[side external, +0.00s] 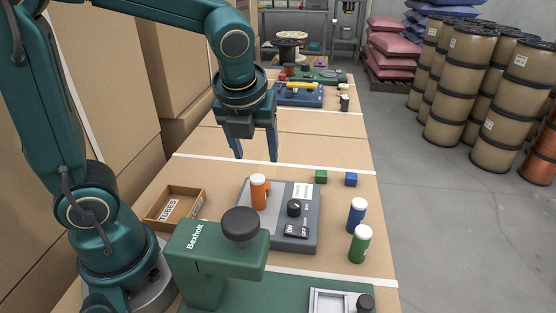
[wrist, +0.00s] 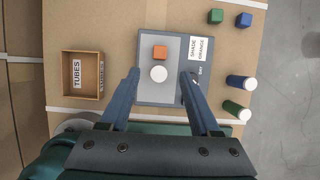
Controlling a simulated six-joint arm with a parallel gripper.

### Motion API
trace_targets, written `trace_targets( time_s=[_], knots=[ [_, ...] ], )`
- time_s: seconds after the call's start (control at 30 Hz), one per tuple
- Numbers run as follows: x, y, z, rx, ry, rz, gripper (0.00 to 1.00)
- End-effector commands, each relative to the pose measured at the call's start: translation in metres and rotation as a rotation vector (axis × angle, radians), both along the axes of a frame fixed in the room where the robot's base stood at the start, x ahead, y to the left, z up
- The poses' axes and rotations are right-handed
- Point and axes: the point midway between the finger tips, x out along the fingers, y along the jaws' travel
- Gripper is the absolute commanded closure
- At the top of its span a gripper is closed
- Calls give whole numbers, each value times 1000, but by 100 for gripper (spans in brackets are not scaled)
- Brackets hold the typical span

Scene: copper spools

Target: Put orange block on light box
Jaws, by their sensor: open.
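The orange block (wrist: 160,52) sits on the grey face of the light box (wrist: 174,38) in the wrist view. In the side view I cannot make the block out; an orange tube (side external: 258,194) with a white cap stands on the light box (side external: 268,222) and may hide it. The tube's round white cap (wrist: 158,74) shows just below the block in the wrist view. My gripper (side external: 256,159) is open and empty, its fingers pointing down above the table. In the wrist view my gripper (wrist: 160,74) has its fingertips on either side of the cap.
A green block (side external: 321,176) and a blue block (side external: 351,179) lie right of the light box. A blue tube (side external: 357,215) and a green tube (side external: 360,244) stand nearer. The open TUBES box (side external: 154,219) is at left, and a green machine (side external: 205,265) stands in front.

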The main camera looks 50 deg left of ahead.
Motion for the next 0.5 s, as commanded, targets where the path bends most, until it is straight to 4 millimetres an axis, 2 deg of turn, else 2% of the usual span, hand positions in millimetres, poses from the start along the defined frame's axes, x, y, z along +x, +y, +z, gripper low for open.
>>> trace_targets(
  time_s=[0.17, 0.27, 0.37, 0.5],
  knots=[
    [-4, -4, 9, -17, -14, 31, 37],
    [-11, -6, 12, -71, -60, 154, 37],
    [-22, -10, 15, -174, -135, 376, 37],
    [-40, -19, 18, -362, -253, 768, 37]
  ],
)
